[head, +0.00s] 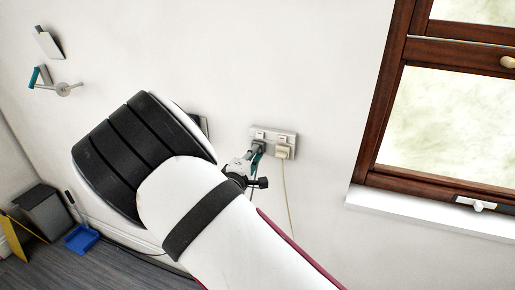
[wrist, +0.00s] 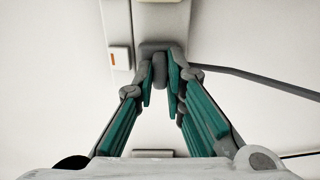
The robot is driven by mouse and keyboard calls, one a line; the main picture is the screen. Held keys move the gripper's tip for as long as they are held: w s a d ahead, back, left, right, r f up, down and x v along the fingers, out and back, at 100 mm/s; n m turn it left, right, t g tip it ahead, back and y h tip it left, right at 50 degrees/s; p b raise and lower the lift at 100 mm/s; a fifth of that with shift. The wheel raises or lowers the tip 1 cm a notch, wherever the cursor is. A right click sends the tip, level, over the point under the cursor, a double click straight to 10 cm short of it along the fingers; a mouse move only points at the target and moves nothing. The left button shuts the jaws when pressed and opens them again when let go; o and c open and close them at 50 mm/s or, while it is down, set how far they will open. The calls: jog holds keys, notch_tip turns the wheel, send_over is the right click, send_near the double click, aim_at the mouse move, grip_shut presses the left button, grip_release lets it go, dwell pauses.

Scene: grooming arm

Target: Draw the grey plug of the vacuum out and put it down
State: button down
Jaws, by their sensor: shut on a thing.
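The grey plug (head: 258,147) is at the left place of a white double wall socket (head: 273,133). In the wrist view the grey plug (wrist: 159,52) sits between the teal fingers of my gripper (wrist: 160,80), which is shut on it. It looks to be against the socket; whether its pins are fully in is hidden. Its grey cable (wrist: 255,82) runs off to the right in the wrist view. In the head view my gripper (head: 254,157) is at the socket, partly hidden by my arm.
A cream plug (head: 283,151) with a pale cord hanging down fills the right socket place. A wooden window (head: 384,130) with a white sill (head: 430,215) is at the right. A blue dustpan (head: 82,239) and a grey bin (head: 45,211) stand at the lower left.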

jog(key=shift+s, duration=0.1)
dwell(0.5)
jog(key=shift+p+v, duration=1.35)
jog(key=shift+v, duration=1)
